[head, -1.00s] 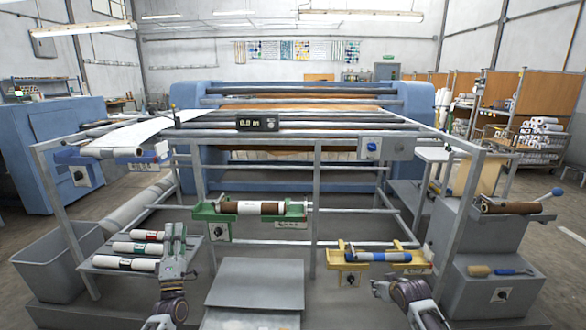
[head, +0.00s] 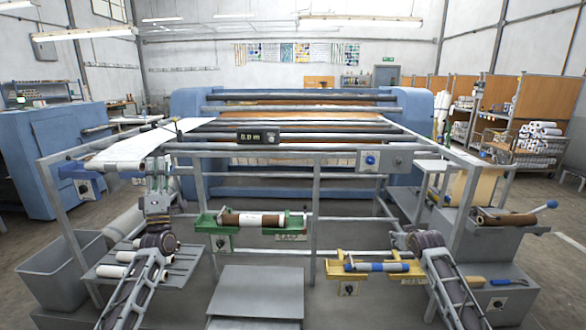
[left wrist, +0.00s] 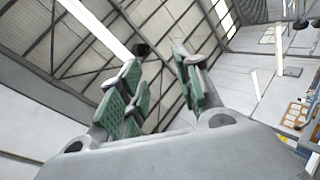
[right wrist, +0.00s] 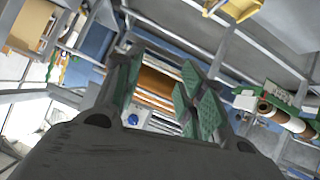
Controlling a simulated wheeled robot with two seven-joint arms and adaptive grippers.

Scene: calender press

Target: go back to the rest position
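My left gripper (head: 158,168) points upward in the head view, in front of the left end of the press frame. In the left wrist view its green-padded fingers (left wrist: 160,88) stand apart with nothing between them, against the ceiling. My right gripper (right wrist: 160,92) shows green-padded fingers apart and empty in the right wrist view, with the press beyond. In the head view my right arm comes in at the lower right and partly hides its gripper, near the yellow cradle (head: 340,268).
A green cradle (head: 207,222) holds a white and brown roll (head: 252,219). A blue and white roll (head: 376,267) lies in the yellow cradle. Several white rolls lie on a left shelf (head: 160,282). A grey bin (head: 50,268) stands far left, a grey platform (head: 258,288) front centre.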

